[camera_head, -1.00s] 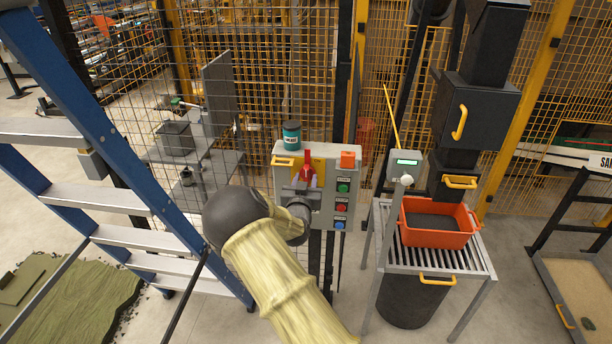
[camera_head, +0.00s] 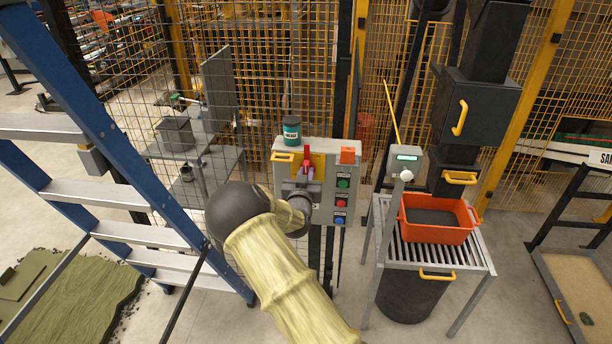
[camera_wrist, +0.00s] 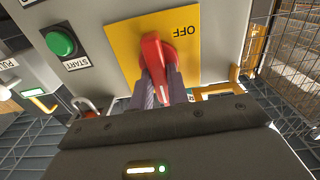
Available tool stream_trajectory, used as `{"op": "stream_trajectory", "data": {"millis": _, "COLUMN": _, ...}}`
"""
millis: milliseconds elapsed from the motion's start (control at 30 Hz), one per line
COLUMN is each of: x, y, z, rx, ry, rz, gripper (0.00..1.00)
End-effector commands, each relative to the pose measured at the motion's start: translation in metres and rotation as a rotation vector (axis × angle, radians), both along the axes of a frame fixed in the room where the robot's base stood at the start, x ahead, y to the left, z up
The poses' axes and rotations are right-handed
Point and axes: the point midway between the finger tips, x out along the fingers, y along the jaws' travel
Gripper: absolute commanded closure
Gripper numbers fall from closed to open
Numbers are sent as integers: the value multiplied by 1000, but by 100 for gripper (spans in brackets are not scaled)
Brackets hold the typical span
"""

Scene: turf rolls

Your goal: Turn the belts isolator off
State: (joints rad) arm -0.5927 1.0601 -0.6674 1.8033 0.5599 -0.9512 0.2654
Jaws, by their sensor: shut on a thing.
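The belts isolator is a red rotary handle (camera_head: 307,163) on a yellow plate (camera_head: 318,160) at the front of a grey control box. In the wrist view the red handle (camera_wrist: 155,55) fills the middle of the yellow plate (camera_wrist: 122,40), with "OFF" printed upside down beside it. My gripper (camera_wrist: 160,90) has its grey fingers on either side of the handle's lower part and is shut on it. In the head view my gripper (camera_head: 302,187) is at the box face, and my wrist hides part of the box's lower left.
A green START button (camera_wrist: 60,42) sits close beside the plate. Several buttons run down the box's right side, with an orange block (camera_head: 347,155) above them. A teal jar (camera_head: 291,131) stands on top. A blue ladder (camera_head: 110,130) is left; an orange tray (camera_head: 437,218) is right.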

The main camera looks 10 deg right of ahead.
Motion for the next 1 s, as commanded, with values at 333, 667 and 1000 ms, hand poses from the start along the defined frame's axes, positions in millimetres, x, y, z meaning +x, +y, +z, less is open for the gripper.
{"op": "stream_trajectory", "data": {"millis": 333, "x": 0, "y": 2, "z": -3, "rx": -161, "ry": 50, "rz": 1, "gripper": 100}}
{"op": "stream_trajectory", "data": {"millis": 667, "x": 1, "y": 4, "z": -4, "rx": -440, "ry": 141, "rz": 2, "gripper": 100}}
{"op": "stream_trajectory", "data": {"millis": 1000, "x": 2, "y": 7, "z": -5, "rx": -748, "ry": 241, "rz": 2, "gripper": 100}}
